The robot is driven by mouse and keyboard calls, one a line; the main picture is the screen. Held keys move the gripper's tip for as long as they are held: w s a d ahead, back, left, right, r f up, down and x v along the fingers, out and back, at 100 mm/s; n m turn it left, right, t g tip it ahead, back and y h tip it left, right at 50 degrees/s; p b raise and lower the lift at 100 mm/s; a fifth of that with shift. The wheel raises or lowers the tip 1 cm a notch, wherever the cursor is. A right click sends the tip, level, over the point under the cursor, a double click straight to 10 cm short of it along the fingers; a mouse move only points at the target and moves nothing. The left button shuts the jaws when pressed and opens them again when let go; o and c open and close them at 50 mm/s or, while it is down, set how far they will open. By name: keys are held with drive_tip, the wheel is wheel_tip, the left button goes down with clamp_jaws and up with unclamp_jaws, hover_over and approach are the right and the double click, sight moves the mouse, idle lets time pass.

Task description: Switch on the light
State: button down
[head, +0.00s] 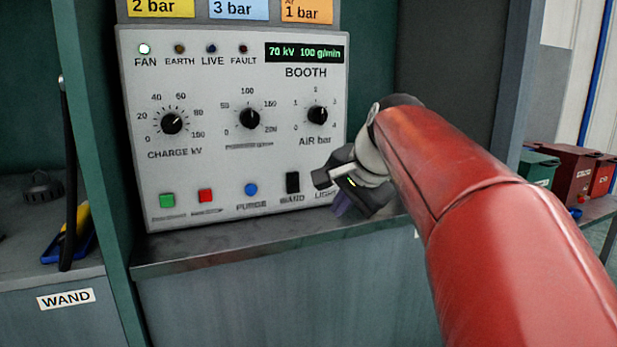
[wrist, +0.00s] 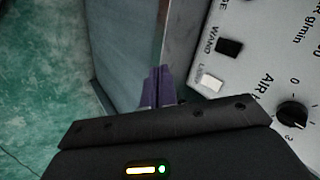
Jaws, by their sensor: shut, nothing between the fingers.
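The light switch (wrist: 212,80) is a small white rocker on the booth control panel (head: 231,105), beside the word LIGHT. In the head view my gripper hides it, and only part of its label shows. My gripper (head: 342,208) is at the panel's lower right corner, in front of the ledge. In the wrist view its purple fingers (wrist: 157,88) are together and empty, left of the light switch and apart from it in the picture. I cannot tell which way the rocker is tilted.
The black WAND switch (head: 292,182) is just left of the light switch. A blue PURGE button (head: 251,190), a red button (head: 205,196) and a green button (head: 167,200) line the bottom. The AIR knob (head: 317,115) is above. A metal ledge (head: 200,256) runs below the panel.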

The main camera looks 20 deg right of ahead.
drive_tip(key=w+d+r+m, duration=0.4)
drive_tip(key=w+d+r, duration=0.1)
drive_tip(key=w+d, duration=0.1)
drive_tip(key=shift+d+r+t, duration=0.35)
drive_tip(key=shift+d+t, duration=0.05)
drive_tip(key=shift+d, duration=0.05)
drive_tip(key=x, duration=0.9)
drive_tip(key=shift+w+d+f, duration=0.15)
drive_tip(key=shift+f, duration=0.05)
drive_tip(key=w, duration=0.3)
drive_tip(key=shift+w+f, duration=0.25)
drive_tip(key=shift+f, duration=0.05)
drive_tip(key=shift+w, duration=0.45)
drive_tip(key=shift+f, duration=0.1)
